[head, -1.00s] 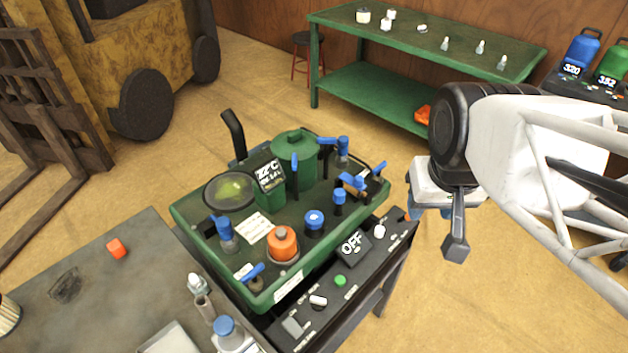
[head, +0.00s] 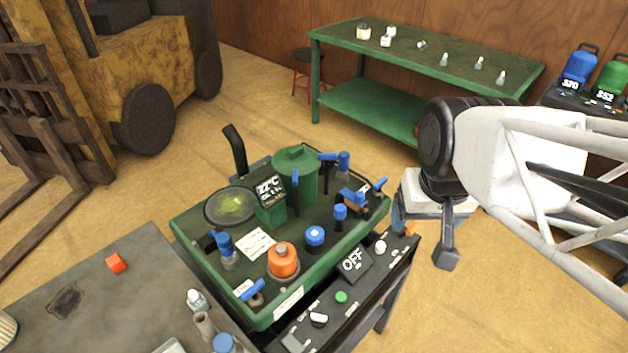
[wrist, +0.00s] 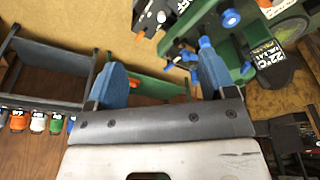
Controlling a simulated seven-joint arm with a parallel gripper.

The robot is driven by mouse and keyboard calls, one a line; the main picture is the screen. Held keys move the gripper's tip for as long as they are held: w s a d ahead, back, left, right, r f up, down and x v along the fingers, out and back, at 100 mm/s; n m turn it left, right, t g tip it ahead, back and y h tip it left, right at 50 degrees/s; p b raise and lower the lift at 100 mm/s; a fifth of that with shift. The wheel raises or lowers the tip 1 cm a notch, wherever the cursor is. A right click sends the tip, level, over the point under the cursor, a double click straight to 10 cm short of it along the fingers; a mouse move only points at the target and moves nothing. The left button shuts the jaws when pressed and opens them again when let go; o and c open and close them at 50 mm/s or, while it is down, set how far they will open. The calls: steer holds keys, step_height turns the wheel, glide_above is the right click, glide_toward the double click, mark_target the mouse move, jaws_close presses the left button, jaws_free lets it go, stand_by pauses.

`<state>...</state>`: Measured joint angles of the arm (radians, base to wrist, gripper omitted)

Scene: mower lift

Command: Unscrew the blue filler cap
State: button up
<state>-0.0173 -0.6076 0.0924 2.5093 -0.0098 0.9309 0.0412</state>
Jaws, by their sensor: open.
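The green machine (head: 200,263) stands left of my gripper in the head view. On its deck, a round blue cap with a pale mark on top (head: 315,236) sits beside an orange cap (head: 283,260); I take it as the filler cap. In the wrist view a round blue cap (wrist: 231,18) shows near the top, but I cannot tell for sure that it is the same one. My gripper (head: 399,214) hangs beyond the machine's right end, apart from the caps. In the wrist view its two blue fingers (wrist: 163,78) are spread with nothing between them.
Blue-handled valves (head: 353,198), a green canister (head: 296,172) and a round bowl (head: 230,207) crowd the deck. A control panel reading OFF (head: 352,262) lies along its front. A grey bench (head: 60,300) stands front left, a green bench (head: 455,60) behind. Floor lies between.

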steer(key=w+a+f+g, duration=0.1)
steer(key=w+a+f, duration=0.5)
steer(key=w+a, duration=0.25)
steer(key=g, duration=0.1)
glide_above(315, 233)
step_height(315, 233, down, 8)
steer(key=shift+f, duration=0.25)
steer(key=shift+f, duration=3.9)
steer(key=c, duration=1)
steer(key=o, duration=1)
